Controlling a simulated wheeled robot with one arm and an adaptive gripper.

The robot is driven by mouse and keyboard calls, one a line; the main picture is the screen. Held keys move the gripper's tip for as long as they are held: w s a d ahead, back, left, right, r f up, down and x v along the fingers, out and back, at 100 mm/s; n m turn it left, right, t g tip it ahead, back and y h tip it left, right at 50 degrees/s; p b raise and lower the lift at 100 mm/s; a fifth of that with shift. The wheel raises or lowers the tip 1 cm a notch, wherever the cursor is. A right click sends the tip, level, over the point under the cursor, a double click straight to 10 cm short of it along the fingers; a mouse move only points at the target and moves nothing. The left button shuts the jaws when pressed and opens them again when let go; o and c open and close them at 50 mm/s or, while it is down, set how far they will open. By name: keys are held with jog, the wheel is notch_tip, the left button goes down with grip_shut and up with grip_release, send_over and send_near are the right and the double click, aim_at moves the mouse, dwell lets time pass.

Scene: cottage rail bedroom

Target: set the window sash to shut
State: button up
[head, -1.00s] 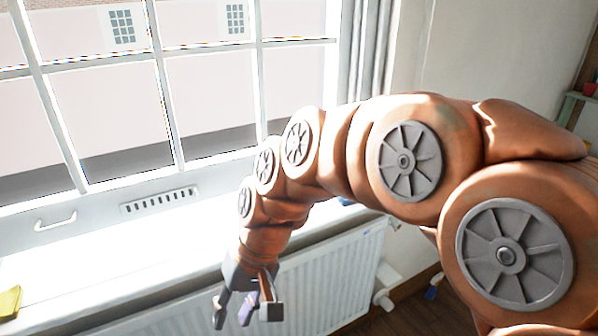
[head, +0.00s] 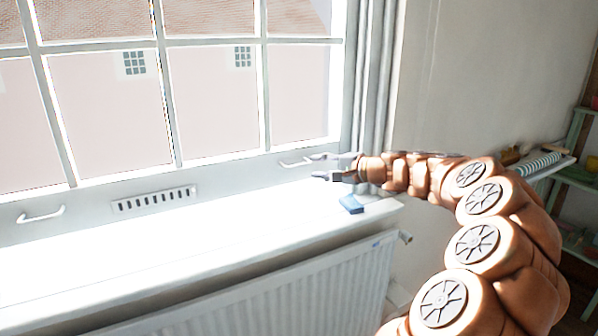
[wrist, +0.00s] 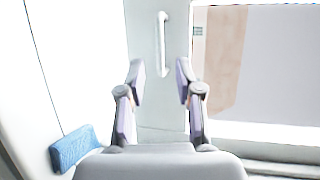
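The white window sash (head: 160,178) has a grid of panes, and its bottom rail lies low along the sill. Glare hides whether there is a gap under the rail. The rail carries a left handle (head: 41,214) and a right handle (head: 294,163). My gripper (head: 316,167) is open and empty just right of the right handle. In the wrist view, the handle (wrist: 162,44) stands upright in the picture, ahead of my gripper (wrist: 159,84) and lined up between its two fingers. No contact with the handle shows.
The bright sill (head: 200,226) runs below the sash, with a blue block (head: 351,204) at its right end, below my gripper. A white radiator (head: 290,290) is under the sill. Shelves (head: 580,180) stand at the right.

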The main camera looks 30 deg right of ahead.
aim_at(299, 166)
jog(key=x, duration=0.7)
jog(key=shift+w+a, duration=0.1)
jog(key=shift+w, duration=0.15)
grip_shut()
dwell(0.5)
